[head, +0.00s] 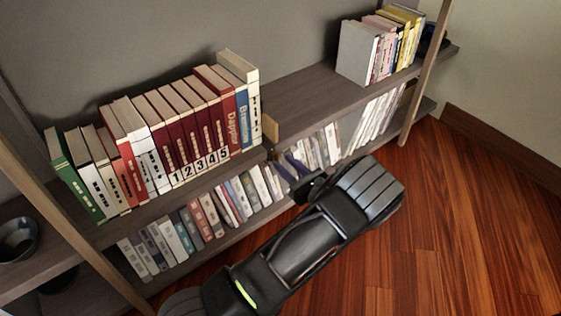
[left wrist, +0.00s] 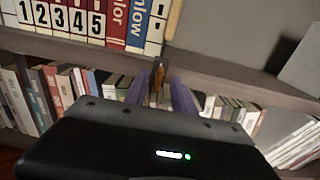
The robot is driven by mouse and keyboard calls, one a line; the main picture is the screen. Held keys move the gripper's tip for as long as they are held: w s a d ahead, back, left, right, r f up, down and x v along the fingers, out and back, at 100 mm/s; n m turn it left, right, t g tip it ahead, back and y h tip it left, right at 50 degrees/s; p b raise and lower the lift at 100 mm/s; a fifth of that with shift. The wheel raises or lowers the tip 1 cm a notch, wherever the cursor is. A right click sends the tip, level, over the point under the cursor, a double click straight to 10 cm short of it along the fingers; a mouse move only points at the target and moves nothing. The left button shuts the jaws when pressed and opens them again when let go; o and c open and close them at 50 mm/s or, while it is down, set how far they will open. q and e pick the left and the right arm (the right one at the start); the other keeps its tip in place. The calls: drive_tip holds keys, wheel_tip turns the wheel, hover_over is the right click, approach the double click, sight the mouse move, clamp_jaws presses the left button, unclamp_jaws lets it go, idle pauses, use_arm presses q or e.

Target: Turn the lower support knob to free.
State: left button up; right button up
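My left gripper (head: 292,165) reaches in low at the middle of the bookshelf, just under the front edge of the upper shelf. In the left wrist view its two purple-grey fingers (left wrist: 160,95) stand apart. A narrow upright brown-orange piece with a dark part (left wrist: 157,77) shows between them, seemingly the lower support. I cannot make out its knob or its setting, nor tell whether the fingers touch it. In the head view my gripper and wrist hide most of that spot. A wooden support (head: 270,128) stands at the right end of the upper book row. My right gripper is not in view.
The upper shelf (head: 295,91) is bare between the numbered book row (head: 180,130) and a smaller book group (head: 385,45). Lower-shelf books stand close on both sides of my gripper. Slanted wooden posts (head: 427,70) frame the shelves. Open wooden floor (head: 450,220) lies at right.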

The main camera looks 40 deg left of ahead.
sight(279, 158)
use_arm(q)
drive_tip(key=shift+x, duration=1.5)
drive_tip(key=shift+c, duration=0.4)
clamp_jaws()
